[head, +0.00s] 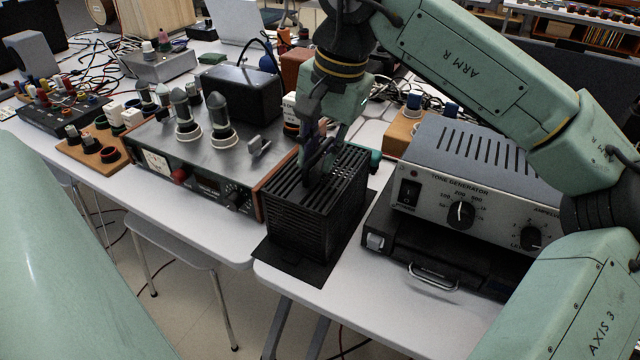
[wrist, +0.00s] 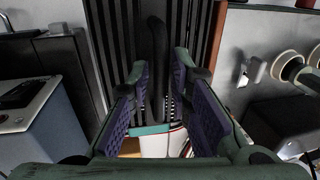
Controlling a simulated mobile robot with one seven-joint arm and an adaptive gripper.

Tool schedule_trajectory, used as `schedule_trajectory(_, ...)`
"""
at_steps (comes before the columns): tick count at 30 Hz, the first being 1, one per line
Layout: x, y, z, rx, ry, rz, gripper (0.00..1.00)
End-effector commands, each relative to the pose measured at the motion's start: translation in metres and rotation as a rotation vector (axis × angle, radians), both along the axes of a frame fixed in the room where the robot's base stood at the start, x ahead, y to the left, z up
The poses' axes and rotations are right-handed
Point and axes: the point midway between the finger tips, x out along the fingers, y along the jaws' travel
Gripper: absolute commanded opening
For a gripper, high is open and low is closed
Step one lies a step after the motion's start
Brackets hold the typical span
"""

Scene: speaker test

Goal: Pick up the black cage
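The black cage (head: 308,215) is a slatted box standing upright on a thin dark mat (head: 290,265) near the table's front edge. My gripper (head: 314,178) points down at the cage top, hiding part of it. In the wrist view my two purple-padded fingers (wrist: 160,75) are spread, with a dark curved bar (wrist: 157,50), seemingly the cage's handle, between them. The cage's top slats (wrist: 120,40) lie beyond the fingers. A gap shows between the pads; whether either finger touches the bar I cannot tell.
A tone generator (head: 475,180) on a black case (head: 440,260) stands close right of the cage. A valve amplifier (head: 215,165) stands close left. A teal-ended object (head: 375,158) is just behind. My arm passes over the tone generator.

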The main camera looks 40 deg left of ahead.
Motion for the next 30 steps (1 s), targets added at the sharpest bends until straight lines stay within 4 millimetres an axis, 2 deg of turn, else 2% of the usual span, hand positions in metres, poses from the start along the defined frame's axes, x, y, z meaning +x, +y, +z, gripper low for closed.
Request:
schedule_trajectory(7,-0.0002,0.0003,-0.0015,0.0,0.0,0.0,0.18)
schedule_trajectory(15,-0.0002,0.0002,-0.0012,0.0,0.0,0.0,0.0)
schedule_trajectory(30,0.0,0.0002,-0.001,0.0,0.0,0.0,0.0)
